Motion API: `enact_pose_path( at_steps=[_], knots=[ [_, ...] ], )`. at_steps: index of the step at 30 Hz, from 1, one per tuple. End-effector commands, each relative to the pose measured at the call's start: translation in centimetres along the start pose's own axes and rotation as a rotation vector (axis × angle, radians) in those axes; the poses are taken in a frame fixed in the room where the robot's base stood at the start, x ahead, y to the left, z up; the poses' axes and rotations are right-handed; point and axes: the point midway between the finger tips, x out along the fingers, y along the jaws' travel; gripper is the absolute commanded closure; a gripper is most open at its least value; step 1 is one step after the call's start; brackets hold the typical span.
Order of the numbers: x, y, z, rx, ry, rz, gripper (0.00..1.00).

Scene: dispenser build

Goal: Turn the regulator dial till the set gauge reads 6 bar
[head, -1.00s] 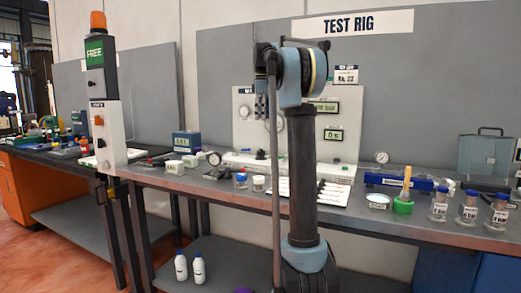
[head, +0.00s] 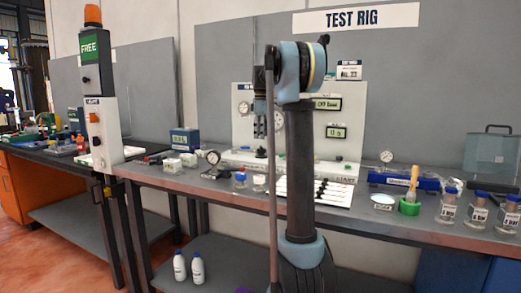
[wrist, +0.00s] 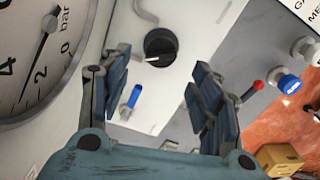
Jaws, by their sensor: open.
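A black round dial (wrist: 160,47) with a white pointer mark sits on the pale panel (wrist: 150,88) in the wrist view. A large white gauge (wrist: 20,45) marked in bar is at the left, cut off by the frame. Its needle lies between 2 and 4, nearer 2. I cannot tell if it is the set gauge. My gripper (wrist: 160,62) is open, with one finger on each side of the dial in the picture, and nothing is between them. Contact cannot be told. In the head view, my gripper (head: 261,130) is in front of the rig panel (head: 243,100), and my arm hides part of it.
A white tray (head: 335,193) lies at the front.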

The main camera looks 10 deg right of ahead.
Motion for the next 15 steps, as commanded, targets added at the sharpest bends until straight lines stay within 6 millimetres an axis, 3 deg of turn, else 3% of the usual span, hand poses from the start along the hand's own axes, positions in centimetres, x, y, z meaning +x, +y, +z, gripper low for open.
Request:
enact_pose_path(
  at_steps=[6, 15],
  knots=[
    [3.7, 0.0, 0.0, 0.000, 0.000, 0.000, 0.43],
    [6.5, 0.0, 0.0, 0.000, 0.000, 0.000, 0.43]
  ],
)
